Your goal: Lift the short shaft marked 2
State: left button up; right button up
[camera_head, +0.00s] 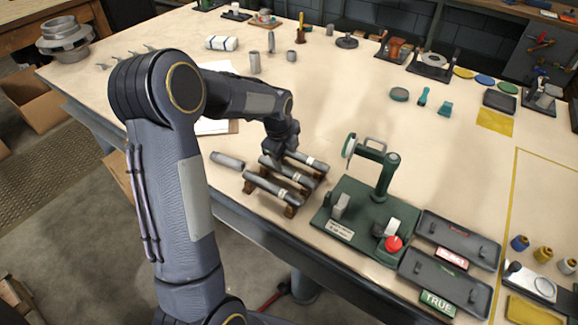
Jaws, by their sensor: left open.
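Several grey shafts with pale bands lie side by side on a brown wooden rack (290,211) near the front edge of the table: a front shaft (268,187), a middle shaft (296,177) and a back shaft (313,163). A plain short grey cylinder (228,160) lies just left of the rack. The marks are too small to read, so I cannot tell which shaft bears the 2. My left gripper (279,157) is open, low over the left part of the middle and back shafts. Its fingers are partly hidden, and I cannot tell whether they touch a shaft. My right gripper is out of view.
A green fixture (345,222) with an upright post and red knob stands right of the rack. Small upright cylinders (255,62) stand behind. The table's middle is clear.

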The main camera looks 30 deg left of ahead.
aim_at(287, 169)
pick_arm(q)
jog(key=x, duration=0.4)
jog(key=p+x, duration=0.1)
jog(key=x, duration=0.1)
jog(key=shift+s+f, duration=0.2)
jog(key=shift+s, duration=0.15)
jog(key=shift+c, duration=0.3)
grip_shut()
jog(key=shift+w+r, duration=0.1)
jog(key=shift+r, duration=0.05)
